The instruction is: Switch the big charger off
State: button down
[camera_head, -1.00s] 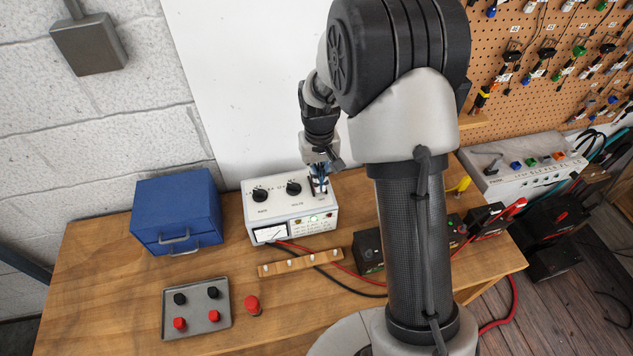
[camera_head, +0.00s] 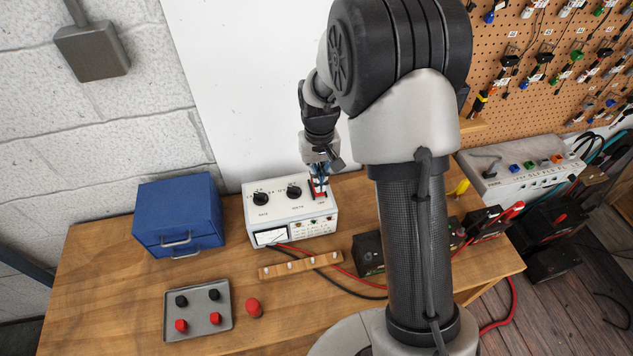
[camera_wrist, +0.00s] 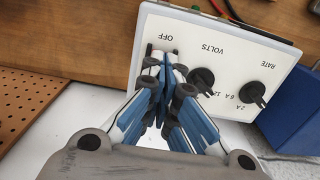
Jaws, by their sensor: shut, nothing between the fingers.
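The big charger (camera_head: 262,215) is a white box with two black knobs, a meter and small lamps on its front, standing at the back of the bench. It also shows in the wrist view (camera_wrist: 228,60), upside down, with the words OFF, VOLTS and RATE on its top. My gripper (camera_wrist: 167,64) is shut and empty, its blue-padded fingertips at the switch just below OFF. In the head view my gripper (camera_head: 320,183) is at the charger's right end, where the red switch (camera_head: 319,190) shows beneath the fingers. The fingers hide much of the switch. The front lamps look dark.
A blue cabinet (camera_head: 178,215) stands left of the charger. A tray with red and black caps (camera_head: 198,331), a loose red cap (camera_head: 254,307) and a wooden peg strip (camera_head: 300,265) lie in front. Red and black cables run over the bench.

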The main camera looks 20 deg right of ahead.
jog(key=shift+r+p, duration=1.5)
jog(key=shift+r, duration=0.9)
jog(key=s+a+r+t+b, duration=0.2)
jog(key=s+r+b, duration=0.3)
jog(key=s+r, duration=0.65)
jog(key=s+t+b, duration=0.1)
jog(key=s+b, duration=0.1)
jog(key=s, duration=0.5)
jog(key=s+a+f+t+b, duration=0.1)
jog(key=s+b, duration=0.1)
jog(key=s, duration=0.6)
jog(key=shift+s+a+n+t+b, duration=0.15)
jog(key=shift+a+n+t+b, duration=0.15)
jog(key=shift+n, duration=0.1)
jog(key=shift+d, duration=0.15)
